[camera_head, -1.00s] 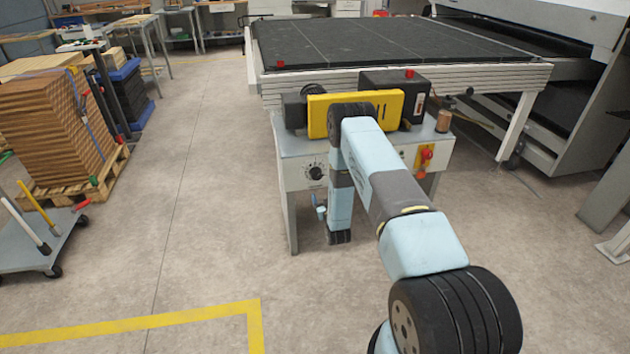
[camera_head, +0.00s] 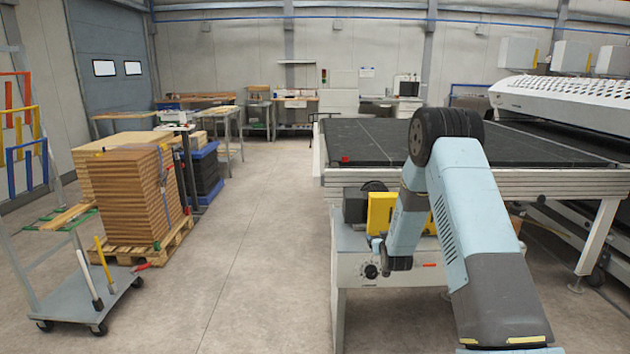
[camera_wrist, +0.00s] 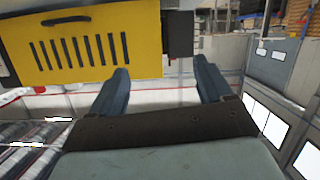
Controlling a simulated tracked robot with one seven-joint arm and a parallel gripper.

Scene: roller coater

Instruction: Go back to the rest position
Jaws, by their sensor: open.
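My gripper (camera_wrist: 162,88) shows in the wrist view with its two dark fingers spread apart and nothing between them. In the head view my arm is raised and folded in front of the roller coater, and its bent wrist part hangs at the left; the fingertips are too small to make out there. The yellow housing (camera_head: 382,213) of the roller coater is behind my arm in the head view. The yellow slotted housing (camera_wrist: 85,42) fills the upper left of the wrist view, beyond the left finger and apart from it.
The black conveyor bed (camera_head: 370,140) lies behind my arm. A control cabinet (camera_head: 385,268) with a knob stands below it. A pallet of stacked boards (camera_head: 135,195) and a trolley (camera_head: 75,298) stand on the left. The floor (camera_head: 240,260) between them and the machine is clear.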

